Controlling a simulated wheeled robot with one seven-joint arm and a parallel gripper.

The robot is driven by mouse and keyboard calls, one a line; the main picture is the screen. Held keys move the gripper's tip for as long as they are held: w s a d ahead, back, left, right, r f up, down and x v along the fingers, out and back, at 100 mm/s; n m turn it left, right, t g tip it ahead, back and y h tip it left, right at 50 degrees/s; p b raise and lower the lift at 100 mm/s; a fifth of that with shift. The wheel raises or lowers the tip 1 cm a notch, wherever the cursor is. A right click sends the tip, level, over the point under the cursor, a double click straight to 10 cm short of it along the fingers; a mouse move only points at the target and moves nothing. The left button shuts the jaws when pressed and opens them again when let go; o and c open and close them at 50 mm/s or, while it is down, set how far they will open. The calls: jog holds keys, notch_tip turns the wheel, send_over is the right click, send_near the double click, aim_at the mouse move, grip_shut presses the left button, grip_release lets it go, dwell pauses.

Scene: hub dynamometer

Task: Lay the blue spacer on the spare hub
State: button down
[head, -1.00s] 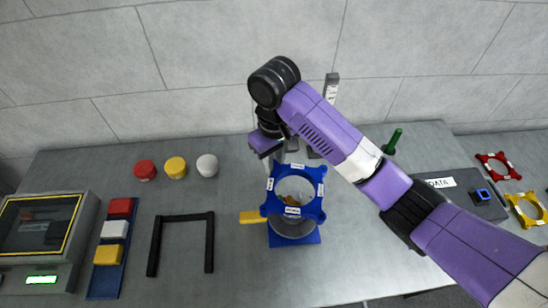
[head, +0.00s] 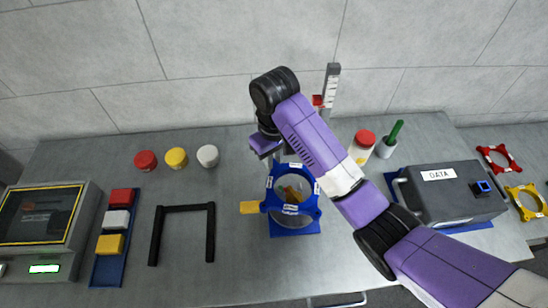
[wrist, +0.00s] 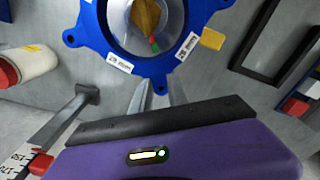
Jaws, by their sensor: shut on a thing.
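The blue spacer (head: 271,183) is a blue ring with lobes and small white labels. My gripper (wrist: 160,98) is shut on its rim, and the wrist view shows the ring (wrist: 88,35) just beyond my fingertips. In the head view the ring is over a round grey body on a blue square base (head: 308,230), which looks like the spare hub. I cannot tell whether the ring touches it. A brownish piece shows through the ring's opening (wrist: 146,18).
A yellow block (head: 250,207) sits left of the ring. A black frame (head: 183,208) stands further left.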

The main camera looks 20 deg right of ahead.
jog(key=shift+s+f, duration=0.15)
jog(key=shift+f, duration=0.35)
jog(key=shift+a+f, duration=0.1)
jog(key=shift+f, duration=0.35)
jog(key=shift+d+f, duration=0.25)
jog(key=shift+f, duration=1.95)
jog(key=shift+f, duration=0.1)
jog(key=c, duration=1.2)
grip_release()
